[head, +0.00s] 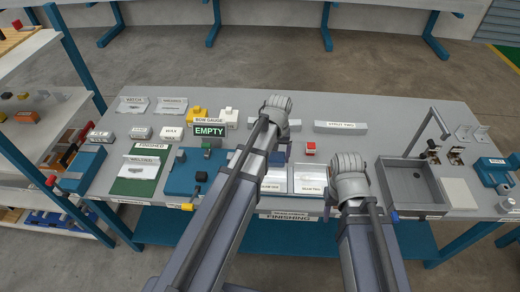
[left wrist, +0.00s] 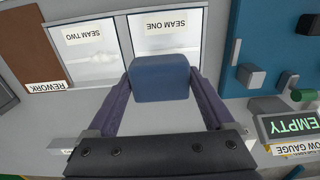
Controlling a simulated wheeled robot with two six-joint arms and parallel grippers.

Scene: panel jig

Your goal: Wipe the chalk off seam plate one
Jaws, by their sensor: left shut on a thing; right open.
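Seam plate one (left wrist: 168,42) is a pale plate under the SEAM ONE label, with whitish smears on it in the left wrist view. It also shows in the head view (head: 273,178), partly covered by my left arm. Seam plate two (left wrist: 95,64) lies beside it, also with whitish marks. My left gripper (left wrist: 160,82) is shut on a blue block (left wrist: 160,80), which appears close to the near edge of plate one; contact cannot be told. My right gripper (head: 330,204) is open near the bench front, right of plate two, its fingers mostly hidden.
A blue fixture (head: 182,180) and the EMPTY sign (head: 209,130) stand left of the plates. A red-topped block (head: 310,148) sits behind them. A brown rework mat (left wrist: 38,45) lies beyond plate two.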

